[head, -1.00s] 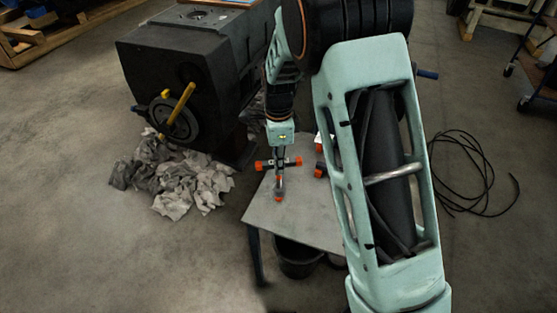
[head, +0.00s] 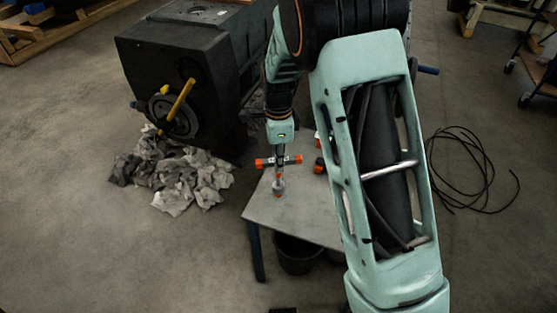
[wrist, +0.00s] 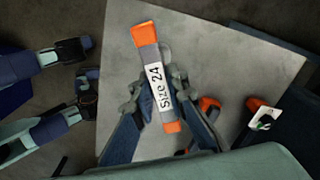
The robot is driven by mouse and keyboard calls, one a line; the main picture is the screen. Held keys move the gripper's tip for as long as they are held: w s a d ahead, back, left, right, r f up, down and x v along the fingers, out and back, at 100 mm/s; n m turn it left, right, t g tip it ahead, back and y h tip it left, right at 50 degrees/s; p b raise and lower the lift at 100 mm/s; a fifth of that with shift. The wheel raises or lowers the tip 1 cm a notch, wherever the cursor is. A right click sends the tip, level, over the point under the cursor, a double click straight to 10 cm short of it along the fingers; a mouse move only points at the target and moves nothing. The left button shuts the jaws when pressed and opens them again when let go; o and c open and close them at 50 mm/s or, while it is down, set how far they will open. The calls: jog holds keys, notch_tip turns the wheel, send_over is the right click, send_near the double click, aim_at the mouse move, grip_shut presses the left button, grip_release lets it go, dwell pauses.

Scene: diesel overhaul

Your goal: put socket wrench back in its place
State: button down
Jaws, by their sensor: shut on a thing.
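The socket wrench (wrist: 157,75) shows in the wrist view as a grey bar with orange ends and a white label reading "Size 24". My gripper (wrist: 153,88) is shut on it, with a finger on each side.
A black-and-orange item (head: 319,166) lies on the table, partly behind my arm. A white-tagged item (wrist: 265,117) is at the right in the wrist view. A dark engine block (head: 180,80) and crumpled rags (head: 180,180) are left of the table. A bucket (head: 297,255) stands below.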

jog(key=shift+f+b, duration=0.65)
jog(key=shift+f, duration=0.5)
jog(key=c, duration=1.8)
grip_release()
jog(key=o, duration=0.5)
jog(key=shift+o, duration=0.2)
jog(key=shift+r, duration=0.15)
jog(key=shift+r+p, duration=3.35)
jog(key=shift+r, duration=1.05)
